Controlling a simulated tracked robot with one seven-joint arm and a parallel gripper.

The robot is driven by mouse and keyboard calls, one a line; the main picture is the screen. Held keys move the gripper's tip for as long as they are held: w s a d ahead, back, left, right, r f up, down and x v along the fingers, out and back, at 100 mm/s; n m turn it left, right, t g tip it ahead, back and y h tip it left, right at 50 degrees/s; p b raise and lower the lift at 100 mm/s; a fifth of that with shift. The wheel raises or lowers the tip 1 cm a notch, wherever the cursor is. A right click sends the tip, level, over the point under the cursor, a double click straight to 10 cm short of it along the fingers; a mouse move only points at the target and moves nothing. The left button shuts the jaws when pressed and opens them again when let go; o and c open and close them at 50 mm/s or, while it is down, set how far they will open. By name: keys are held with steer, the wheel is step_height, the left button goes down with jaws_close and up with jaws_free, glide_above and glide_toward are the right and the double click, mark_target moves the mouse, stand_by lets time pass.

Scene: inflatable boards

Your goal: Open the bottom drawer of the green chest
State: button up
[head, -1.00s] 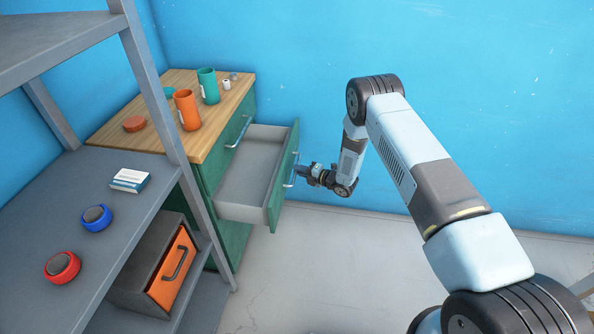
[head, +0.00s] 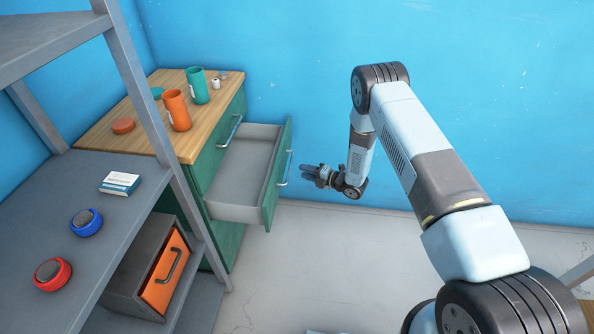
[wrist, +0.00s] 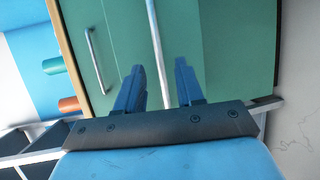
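The green chest (head: 226,243) stands against the blue wall, with a closed upper drawer whose handle (head: 230,131) shows on its front. The drawer below it (head: 236,213) is pulled well out and looks empty inside. I cannot tell whether another drawer lies beneath it. Its front carries a metal bar handle (head: 285,168), which also shows in the wrist view (wrist: 157,45). My gripper (head: 304,172) is open and empty, just right of this handle and apart from it. In the wrist view its two blue fingers (wrist: 158,72) are spread, with the handle ahead between them.
On the chest's wooden top stand an orange cup (head: 177,110), a teal cup (head: 198,86) and small items. A grey shelf (head: 140,205) at left holds a blue round item (head: 86,222), a red one (head: 52,274) and a box (head: 119,184). The floor right of the drawer is clear.

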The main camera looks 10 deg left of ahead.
steer(key=v, duration=0.7)
steer(key=shift+f, duration=0.1)
steer(key=shift+w, duration=0.15)
